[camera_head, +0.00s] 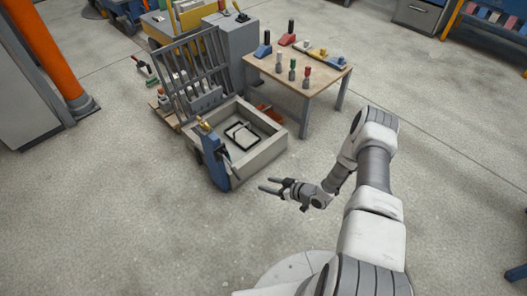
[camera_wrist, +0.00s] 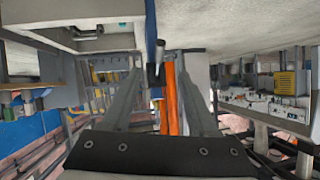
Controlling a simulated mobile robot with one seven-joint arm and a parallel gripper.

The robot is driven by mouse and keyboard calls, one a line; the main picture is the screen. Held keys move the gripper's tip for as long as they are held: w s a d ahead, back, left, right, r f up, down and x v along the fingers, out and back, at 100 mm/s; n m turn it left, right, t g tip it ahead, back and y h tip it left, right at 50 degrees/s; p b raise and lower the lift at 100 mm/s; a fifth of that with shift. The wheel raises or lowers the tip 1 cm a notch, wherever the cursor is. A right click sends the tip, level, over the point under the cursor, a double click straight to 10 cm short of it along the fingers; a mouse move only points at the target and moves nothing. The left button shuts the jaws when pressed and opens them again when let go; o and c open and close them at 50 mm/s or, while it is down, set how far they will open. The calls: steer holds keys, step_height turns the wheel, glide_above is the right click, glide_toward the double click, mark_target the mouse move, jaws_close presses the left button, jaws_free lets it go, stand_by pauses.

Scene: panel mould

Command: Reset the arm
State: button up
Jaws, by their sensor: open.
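My gripper (camera_head: 272,186) is open in the head view, with nothing between its fingers. It hangs over the floor just right of the panel mould's near corner, and my arm reaches to it from the lower right. The two grey fingers also show spread apart in the wrist view (camera_wrist: 160,95). The panel mould (camera_head: 263,154) is a grey open box on the floor with a dark rectangular frame (camera_head: 242,134) inside it. A blue upright part (camera_head: 214,160) stands at its near left corner, in front of my fingertips.
A wooden table (camera_head: 300,76) behind the mould holds several coloured tools and blocks. A slatted grey rack (camera_head: 190,75) stands at the mould's back left. An orange column (camera_head: 52,60) is at the far left. The floor in front and to the left is clear.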

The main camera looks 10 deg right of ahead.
steer(key=w+d+r+h, duration=0.2)
steer(key=w+d+r, duration=0.1)
steer(key=r, duration=0.6)
steer(key=w+d+r+h, duration=0.3)
steer(key=d+r, duration=0.1)
steer(key=r, duration=0.4)
steer(key=w+d+r+h, duration=0.2)
steer(key=w+d+r, duration=0.15)
steer(key=r, duration=0.55)
steer(key=s+a+r+m+g+h, duration=0.1)
steer(key=s+r+m, duration=0.1)
steer(key=s+r, duration=0.45)
steer(key=s+r+m+h, duration=0.15)
steer(key=s+r, duration=0.25)
steer(key=r, duration=0.6)
steer(key=s+a+r+m+g+h, duration=0.1)
steer(key=s+r+m+h, duration=0.1)
steer(key=s+r, duration=0.45)
steer(key=s+a+r+m+g+y, duration=0.1)
steer(key=s+a+r, duration=0.2)
steer(key=s, duration=0.6)
steer(key=s+a+r+m+y, duration=0.1)
steer(key=s+a+r+y, duration=0.2)
steer(key=s, duration=0.6)
step_height(320, 180, up, 26)
steer(key=h+p, duration=0.1)
steer(key=p, duration=2.5)
steer(key=shift+a+f, duration=0.2)
steer(key=shift+a, duration=0.25)
